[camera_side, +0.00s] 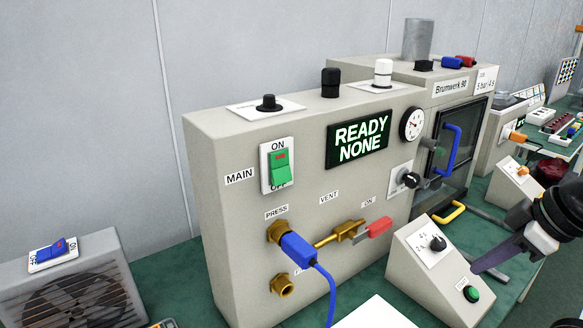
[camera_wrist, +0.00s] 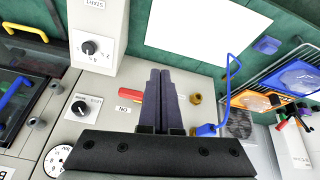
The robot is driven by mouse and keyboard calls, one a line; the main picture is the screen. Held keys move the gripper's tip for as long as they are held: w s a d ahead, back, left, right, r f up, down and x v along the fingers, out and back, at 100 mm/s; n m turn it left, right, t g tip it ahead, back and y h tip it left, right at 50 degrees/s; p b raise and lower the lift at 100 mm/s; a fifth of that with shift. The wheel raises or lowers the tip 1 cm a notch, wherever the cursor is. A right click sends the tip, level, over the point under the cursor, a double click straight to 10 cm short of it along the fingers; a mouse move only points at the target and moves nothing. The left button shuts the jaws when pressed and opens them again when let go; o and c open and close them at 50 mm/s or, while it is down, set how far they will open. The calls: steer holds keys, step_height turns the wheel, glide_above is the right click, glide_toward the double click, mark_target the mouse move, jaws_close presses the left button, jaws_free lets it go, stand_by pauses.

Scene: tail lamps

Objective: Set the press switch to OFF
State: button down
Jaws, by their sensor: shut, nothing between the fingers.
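The press is a beige cabinet with a MAIN rocker switch (camera_side: 281,166) on its front, ON printed above and OFF below. The rocker is green with a red mark on its upper part, and its lower half appears to stand out. The display (camera_side: 359,139) beside it is lit and reads READY NONE. My gripper (camera_side: 478,269) is at the right in the side view, over the small sloped control box and well away from the switch. Its dark fingers are shut together and empty in the wrist view (camera_wrist: 160,73). The rocker is not visible in the wrist view.
A blue plug (camera_side: 297,246) with a cable sits in the brass PRESS port. A red-handled valve (camera_side: 376,228) is right of it. The control box (camera_side: 437,262) has a knob and a green button (camera_side: 472,293). A fan unit (camera_side: 75,290) with a blue rocker stands left.

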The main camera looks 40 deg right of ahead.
mark_target(280, 167)
steer(key=w+a+r+n+y, duration=0.1)
steer(key=w+a+r+n, duration=0.35)
steer(key=r, duration=0.25)
steer(key=w+a+r+n+y, duration=0.1)
steer(key=w+a+r+n, duration=0.2)
steer(key=w+r+n, duration=0.35)
steer(key=w+a+r+n+y, duration=0.1)
steer(key=w+a+r+n, duration=0.25)
steer(key=r, duration=0.45)
steer(key=w+a+f+y, duration=0.1)
steer(key=w+a+f, duration=0.7)
steer(key=w+f, duration=0.1)
steer(key=shift+w+f+g, duration=0.3)
steer(key=shift+w+f, duration=0.1)
steer(key=shift+n, duration=0.25)
